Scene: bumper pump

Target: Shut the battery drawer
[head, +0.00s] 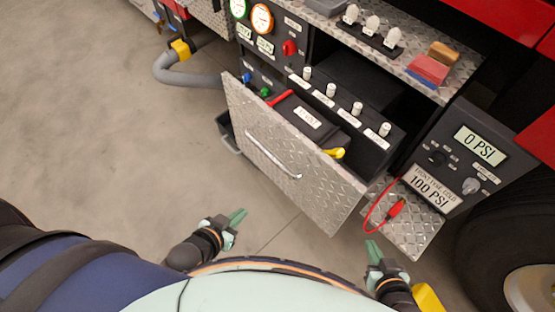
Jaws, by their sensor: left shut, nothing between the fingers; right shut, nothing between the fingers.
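The battery drawer has a diamond-plate front (290,170) with a curved silver bar handle (272,155). It stands pulled out from the truck's pump panel. Inside it shows a dark box with a white label (308,117), with a red part and a yellow part beside it. The lower part of the drawer body is mostly hidden by the front. My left gripper (238,216) is shut and empty, below and left of the drawer front, apart from it. My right gripper (373,249) is shut and empty, below the front's right end, apart from it.
A grey gauge unit (462,160) reading 0 PSI stands at the right, with a red hose (372,212) and a tyre (500,250) nearby. A shelf (400,70) with white knobs lies above the drawer. A grey hose (185,79) is at upper left. The floor at left is clear.

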